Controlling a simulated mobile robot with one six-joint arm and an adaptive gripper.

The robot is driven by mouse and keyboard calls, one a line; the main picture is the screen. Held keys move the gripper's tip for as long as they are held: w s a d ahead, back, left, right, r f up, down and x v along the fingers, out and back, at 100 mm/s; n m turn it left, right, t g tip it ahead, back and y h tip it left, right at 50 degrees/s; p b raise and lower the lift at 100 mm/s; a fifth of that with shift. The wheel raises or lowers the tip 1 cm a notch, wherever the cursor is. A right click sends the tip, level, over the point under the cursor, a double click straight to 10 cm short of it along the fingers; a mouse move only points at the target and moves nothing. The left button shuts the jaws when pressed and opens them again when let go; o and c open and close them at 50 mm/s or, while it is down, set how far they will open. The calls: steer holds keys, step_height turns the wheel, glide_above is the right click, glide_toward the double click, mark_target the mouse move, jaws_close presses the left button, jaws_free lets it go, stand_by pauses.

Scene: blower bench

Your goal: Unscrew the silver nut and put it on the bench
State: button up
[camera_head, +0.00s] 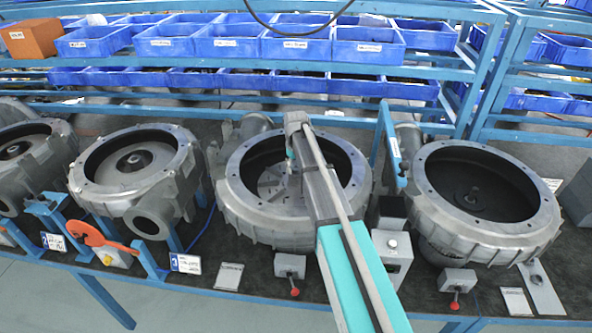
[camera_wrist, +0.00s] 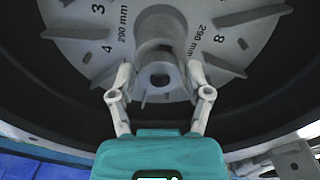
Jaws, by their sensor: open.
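The middle blower housing (camera_head: 240,195) has a large round opening with a pale grey bladed impeller (camera_head: 270,182) inside. In the wrist view the impeller (camera_wrist: 90,25) carries numbers and "290 mm" marks around its hub. A small grey part with a dark round spot (camera_wrist: 160,88) shows at the hub, between my fingers. I cannot tell for sure whether it is the silver nut. My gripper (camera_wrist: 160,70) is open, its two fingers on either side of this part, with visible gaps. In the head view my arm covers part of the opening and the hub.
Other blower housings stand to the left (camera_head: 135,170) and right (camera_head: 485,200) on the dark bench (camera_head: 230,275). An orange-handled tool (camera_head: 95,237) lies at the left front. Blue bins (camera_head: 295,46) fill the racks behind. Small grey boxes and cards line the bench front.

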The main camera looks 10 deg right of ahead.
steer(key=m, duration=0.3)
steer(key=shift+m, duration=2.6)
steer(key=shift+c, duration=0.3)
jaws_close()
steer(key=n, duration=0.6)
steer(key=shift+n, duration=0.3)
steer(key=n, duration=1.8)
steer(key=shift+n, duration=0.3)
